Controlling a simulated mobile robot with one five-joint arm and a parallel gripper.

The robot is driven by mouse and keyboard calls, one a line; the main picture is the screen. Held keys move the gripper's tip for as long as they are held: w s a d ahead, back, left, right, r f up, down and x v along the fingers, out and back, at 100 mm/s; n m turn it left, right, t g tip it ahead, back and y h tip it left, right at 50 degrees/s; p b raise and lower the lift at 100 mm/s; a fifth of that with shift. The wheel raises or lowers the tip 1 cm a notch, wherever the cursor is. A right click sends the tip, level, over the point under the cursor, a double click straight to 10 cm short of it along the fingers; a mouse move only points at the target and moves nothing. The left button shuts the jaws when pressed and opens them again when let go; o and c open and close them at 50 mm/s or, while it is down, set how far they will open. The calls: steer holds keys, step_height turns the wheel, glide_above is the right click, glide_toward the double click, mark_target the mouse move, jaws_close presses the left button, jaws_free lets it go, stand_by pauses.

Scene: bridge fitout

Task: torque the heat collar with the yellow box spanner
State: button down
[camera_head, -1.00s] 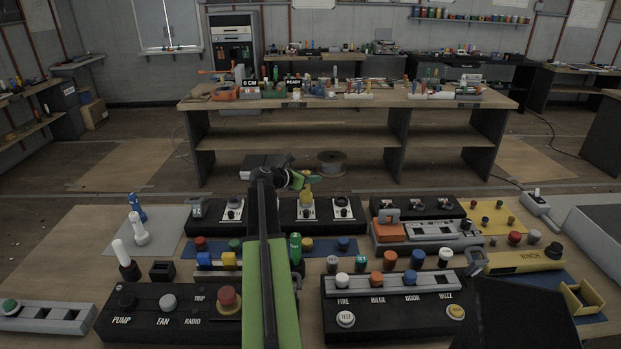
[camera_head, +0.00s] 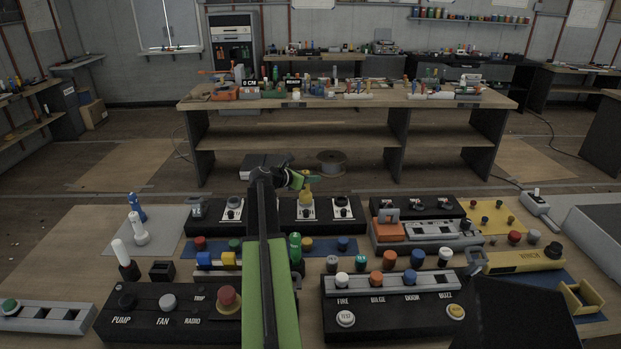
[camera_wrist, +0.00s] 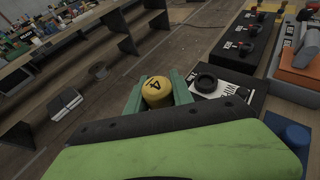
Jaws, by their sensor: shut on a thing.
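The yellow box spanner (camera_head: 306,194) is upright between the green jaws of my gripper (camera_head: 304,181). In the wrist view the spanner (camera_wrist: 157,91), marked 4, sits between both jaws of my gripper (camera_wrist: 158,92). In the head view it stands over the white plate (camera_head: 306,213) in the middle of the rear black panel. Whether its lower end is seated on a collar there is hidden. A dark round collar (camera_head: 341,201) on another white plate is just right of it; it also shows in the wrist view (camera_wrist: 206,82). I cannot read which collar is heat.
My arm crosses the bench centre. Another plate with a dark collar (camera_head: 233,203) is left of the spanner. Blue and white pegs (camera_head: 138,228) stand at left. An orange block (camera_head: 388,224) and a grey strip are at right. Labelled switch panels (camera_head: 168,318) fill the front.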

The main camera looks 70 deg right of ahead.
step_height(320, 180, up, 6)
steer(key=p, duration=0.6)
steer(key=shift+d, duration=0.1)
stand_by(0.4)
